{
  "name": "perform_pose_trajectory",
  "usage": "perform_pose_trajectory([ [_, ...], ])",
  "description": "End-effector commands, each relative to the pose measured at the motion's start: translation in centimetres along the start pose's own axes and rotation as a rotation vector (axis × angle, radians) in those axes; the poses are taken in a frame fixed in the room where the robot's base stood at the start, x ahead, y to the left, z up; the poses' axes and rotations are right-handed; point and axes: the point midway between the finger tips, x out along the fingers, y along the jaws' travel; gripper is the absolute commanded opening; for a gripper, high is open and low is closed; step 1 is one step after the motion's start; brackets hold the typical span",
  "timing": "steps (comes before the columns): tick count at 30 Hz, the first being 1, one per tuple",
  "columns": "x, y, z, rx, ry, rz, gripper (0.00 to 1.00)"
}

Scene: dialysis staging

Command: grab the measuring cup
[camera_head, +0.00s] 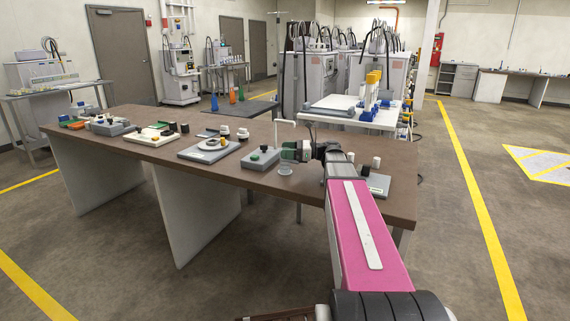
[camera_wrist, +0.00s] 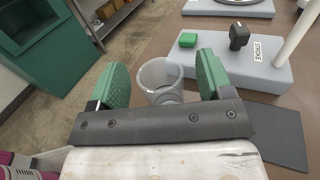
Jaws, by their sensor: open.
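The measuring cup is a small clear grey cup with a round open rim. It shows in the wrist view (camera_wrist: 160,76) in the gap between my fingers, and in the head view (camera_head: 285,170) near the table's front edge. My gripper (camera_wrist: 162,68) is open, with one green-padded finger to each side of the cup. I see a gap on both sides, so the fingers do not appear to grip it. In the head view my gripper (camera_head: 289,152) is just above the cup; how far the fingers reach down around it is unclear.
A grey block (camera_wrist: 255,70) with a green button, a black knob and a white post stands close behind the cup; it also shows in the head view (camera_head: 260,160). The brown table (camera_head: 235,180) holds several other devices to the left. A dark flat plate (camera_wrist: 275,132) lies at right.

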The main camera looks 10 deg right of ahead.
Motion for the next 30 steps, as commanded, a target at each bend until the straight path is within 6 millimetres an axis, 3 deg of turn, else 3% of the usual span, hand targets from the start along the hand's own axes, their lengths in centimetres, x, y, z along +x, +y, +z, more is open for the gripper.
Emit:
perform_pose_trajectory([
  [8,0.7,0.0,0.0,0.000,0.000,-0.001,0.73],
  [15,0.7,0.0,0.0,0.000,0.000,-0.001,0.07],
  [30,0.7,0.0,1.1,-0.001,0.000,0.000,0.07],
])
